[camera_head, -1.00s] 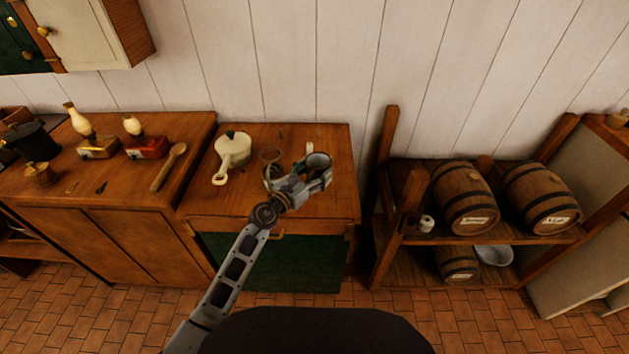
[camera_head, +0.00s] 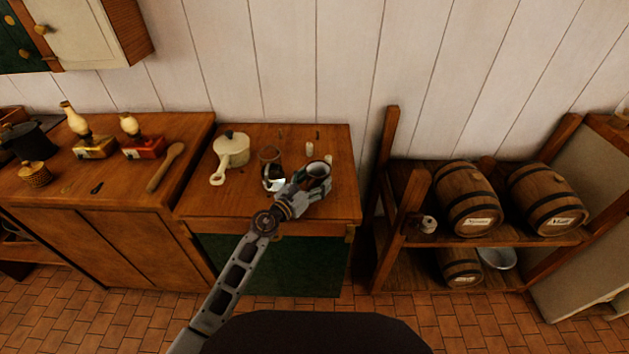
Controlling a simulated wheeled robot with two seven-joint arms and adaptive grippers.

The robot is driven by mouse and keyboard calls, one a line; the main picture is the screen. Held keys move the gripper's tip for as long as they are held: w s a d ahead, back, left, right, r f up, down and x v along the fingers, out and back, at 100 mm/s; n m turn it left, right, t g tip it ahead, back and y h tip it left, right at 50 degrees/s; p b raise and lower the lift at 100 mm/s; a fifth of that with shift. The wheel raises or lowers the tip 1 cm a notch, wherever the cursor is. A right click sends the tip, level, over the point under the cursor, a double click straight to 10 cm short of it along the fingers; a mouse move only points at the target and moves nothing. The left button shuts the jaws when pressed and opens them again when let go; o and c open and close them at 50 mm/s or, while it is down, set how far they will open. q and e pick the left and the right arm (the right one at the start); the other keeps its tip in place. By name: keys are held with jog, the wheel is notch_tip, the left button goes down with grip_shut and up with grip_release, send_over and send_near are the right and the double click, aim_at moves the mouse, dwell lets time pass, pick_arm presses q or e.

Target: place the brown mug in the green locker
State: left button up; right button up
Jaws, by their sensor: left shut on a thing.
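My left gripper (camera_head: 301,190) is shut on a mug (camera_head: 318,169) with a pale rim and a dark brownish inside, above the right part of the middle counter. Its outside is mostly hidden by the fingers, so its colour is hard to tell. A brown, glass-like vessel (camera_head: 270,157) stands on the counter just left of the gripper. A green-fronted cabinet (camera_head: 272,264) is under this counter, partly behind my left arm. Another green door (camera_head: 20,48) shows on the wall cabinet at the top left. I cannot tell which is the green locker. My right gripper is out of view.
Small pale items (camera_head: 310,147) stand behind the mug. A rack with barrels (camera_head: 465,198) stands on the right.

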pick_arm(q)
jog(key=shift+f, duration=0.1)
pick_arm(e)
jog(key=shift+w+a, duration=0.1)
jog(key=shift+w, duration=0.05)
pick_arm(q)
jog(key=o, duration=1.1)
jog(key=shift+o, duration=0.2)
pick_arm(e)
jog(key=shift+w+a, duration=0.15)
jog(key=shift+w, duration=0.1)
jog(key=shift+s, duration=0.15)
